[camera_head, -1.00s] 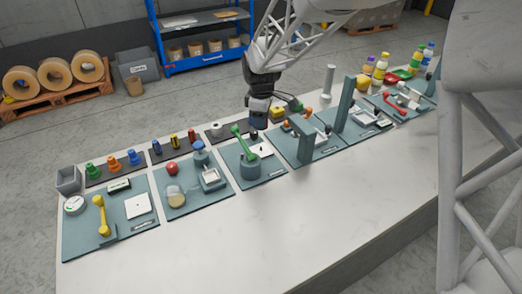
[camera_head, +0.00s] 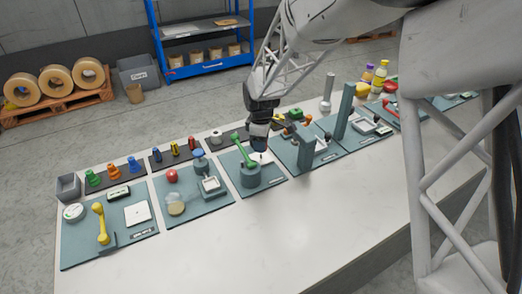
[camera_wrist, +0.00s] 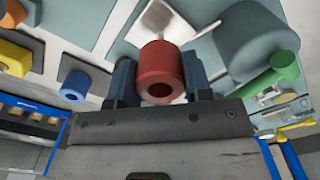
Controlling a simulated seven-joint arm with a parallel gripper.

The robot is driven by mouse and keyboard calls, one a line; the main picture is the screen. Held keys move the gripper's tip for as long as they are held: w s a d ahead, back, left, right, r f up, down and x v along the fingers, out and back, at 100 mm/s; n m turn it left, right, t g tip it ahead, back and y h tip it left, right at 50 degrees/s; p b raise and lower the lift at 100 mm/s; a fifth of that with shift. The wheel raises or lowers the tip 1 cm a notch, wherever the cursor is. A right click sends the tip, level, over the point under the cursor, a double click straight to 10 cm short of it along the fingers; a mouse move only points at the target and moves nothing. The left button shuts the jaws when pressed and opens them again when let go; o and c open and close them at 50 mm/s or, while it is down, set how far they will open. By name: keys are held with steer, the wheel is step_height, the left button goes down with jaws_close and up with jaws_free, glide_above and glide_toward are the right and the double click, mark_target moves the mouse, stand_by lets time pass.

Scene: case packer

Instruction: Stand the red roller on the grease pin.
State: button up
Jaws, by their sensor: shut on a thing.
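The red roller (camera_wrist: 161,72) is a short cylinder with a hole in its near end face, seen in the wrist view. My gripper (camera_wrist: 160,78) is shut on it, one dark finger on each side. In the head view my gripper (camera_head: 258,146) is low over the teal mat with the green-handled cylinder, and the roller cannot be made out there. A white plate (camera_wrist: 118,50) lies behind the roller in the wrist view. The grease pin cannot be clearly made out; the roller and gripper cover part of that plate.
A grey-teal cylinder (camera_wrist: 250,42) with a green handle (camera_wrist: 284,68) stands close beside the roller. Upright teal posts (camera_head: 344,106) stand to the right. A red ball (camera_head: 172,175) and a yellow handle (camera_head: 101,222) are on the left mats. The bench's front strip (camera_head: 270,225) is clear.

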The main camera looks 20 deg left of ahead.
steer(key=shift+f, duration=0.15)
steer(key=shift+f, duration=1.75)
steer(key=shift+f, duration=0.1)
steer(key=o, duration=0.9)
step_height(320, 180, up, 12)
steer(key=shift+r, duration=0.15)
